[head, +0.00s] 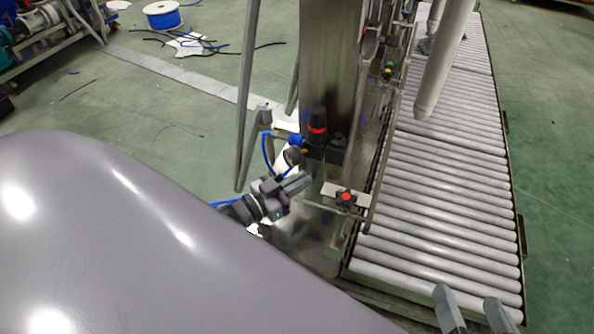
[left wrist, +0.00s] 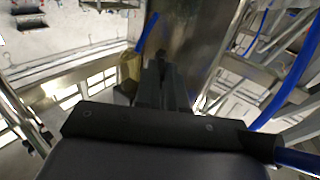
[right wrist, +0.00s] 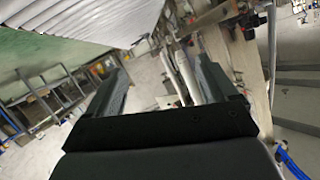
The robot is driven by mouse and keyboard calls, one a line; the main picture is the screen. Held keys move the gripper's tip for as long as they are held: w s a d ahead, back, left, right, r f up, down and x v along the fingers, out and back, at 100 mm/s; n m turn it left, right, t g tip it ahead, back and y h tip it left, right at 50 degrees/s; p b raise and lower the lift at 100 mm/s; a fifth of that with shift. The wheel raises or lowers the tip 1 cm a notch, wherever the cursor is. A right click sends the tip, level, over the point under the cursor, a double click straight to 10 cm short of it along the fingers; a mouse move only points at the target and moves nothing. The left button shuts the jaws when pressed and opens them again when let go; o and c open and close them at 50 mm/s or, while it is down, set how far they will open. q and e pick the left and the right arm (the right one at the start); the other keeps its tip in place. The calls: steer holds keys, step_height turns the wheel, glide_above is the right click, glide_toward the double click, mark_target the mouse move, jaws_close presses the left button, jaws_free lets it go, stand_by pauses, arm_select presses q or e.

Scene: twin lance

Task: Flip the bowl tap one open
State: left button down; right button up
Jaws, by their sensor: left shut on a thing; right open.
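My left gripper (head: 300,182) reaches to the steel column of the machine, just below a small round gauge (head: 292,157). Its fingers are together in the left wrist view (left wrist: 162,80), shut on a small dark piece (left wrist: 161,58) at their tips, probably the tap's handle. Most of that piece is hidden by the fingers, so I cannot tell how the tap is turned. A dull yellow part (left wrist: 130,68) stands beside the fingertips. My right gripper (head: 474,308) is open and empty above the front end of the roller conveyor; its spread fingers show in the right wrist view (right wrist: 160,85).
A black regulator with a red band (head: 317,128) and blue hoses stand above my left gripper. The roller conveyor (head: 440,190) runs along the right.

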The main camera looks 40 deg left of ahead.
arm_select(q)
steer(key=shift+s+d+n+t+y+p, duration=0.1)
steer(key=shift+d+n+t+y+p, duration=0.25)
steer(key=shift+n+y+p, duration=0.75)
steer(key=shift+s+d+n+t+y+p, duration=0.15)
steer(key=shift+d+n+y+p, duration=0.4)
steer(key=shift+y, duration=0.95)
arm_select(e)
steer(key=shift+s+d+r+g+h, duration=0.15)
steer(key=shift+d+r+h, duration=0.05)
steer(key=shift+d+h, duration=0.2)
steer(key=shift+s+d+r+g+h, duration=0.2)
steer(key=shift+d+h, duration=0.1)
steer(key=shift+d, duration=0.15)
arm_select(q)
steer(key=shift+a+p, duration=0.1)
steer(key=shift+p, duration=0.2)
steer(key=c, duration=1.2)
jaws_free()
steer(key=shift+w, duration=0.1)
